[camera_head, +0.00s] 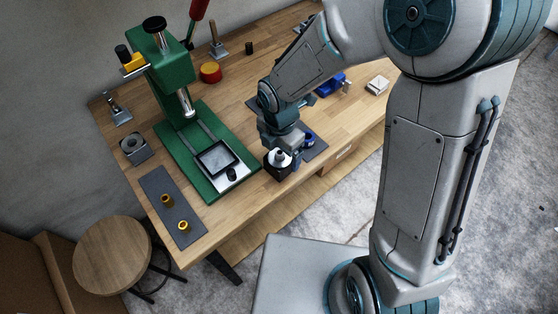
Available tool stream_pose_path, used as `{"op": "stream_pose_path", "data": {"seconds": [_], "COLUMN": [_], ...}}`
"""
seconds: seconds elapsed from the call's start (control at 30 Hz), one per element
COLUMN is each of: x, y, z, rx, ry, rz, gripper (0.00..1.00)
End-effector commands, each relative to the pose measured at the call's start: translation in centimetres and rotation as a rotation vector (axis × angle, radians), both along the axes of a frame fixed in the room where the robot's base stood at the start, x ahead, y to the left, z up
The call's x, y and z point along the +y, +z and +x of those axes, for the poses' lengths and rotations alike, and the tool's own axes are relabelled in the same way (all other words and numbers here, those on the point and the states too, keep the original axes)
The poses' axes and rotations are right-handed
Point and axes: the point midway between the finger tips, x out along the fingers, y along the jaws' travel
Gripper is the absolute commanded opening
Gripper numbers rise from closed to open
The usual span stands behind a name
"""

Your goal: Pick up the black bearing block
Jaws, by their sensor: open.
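A black block (277,171) with a pale round piece on top sits near the front edge of the wooden workbench; it looks like the black bearing block. My gripper (284,151) points down close at its upper side and partly covers it. The jaws are open; whether a finger touches the block cannot be told at this size. A dark grey block with a round hole (134,148) stands apart at the left of the bench.
A green press (175,70) with a base plate stands left of my gripper. A dark mat (156,185) holds two brass bushings. Blue parts (330,84) lie behind my arm and a dark blue part (309,139) to the right. A round stool (112,255) stands at the left.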

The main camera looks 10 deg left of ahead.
Motion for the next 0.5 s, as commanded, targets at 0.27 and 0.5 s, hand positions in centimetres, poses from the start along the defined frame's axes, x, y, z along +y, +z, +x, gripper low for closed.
{"op": "stream_pose_path", "data": {"seconds": [0.27, 0.5], "x": [0.1, 0.1], "y": [-3.4, -4.3], "z": [0.3, 0.3], "rx": [0.004, 0.001], "ry": [0.000, -0.002], "rz": [-0.002, -0.001], "gripper": [0.87, 0.87]}}
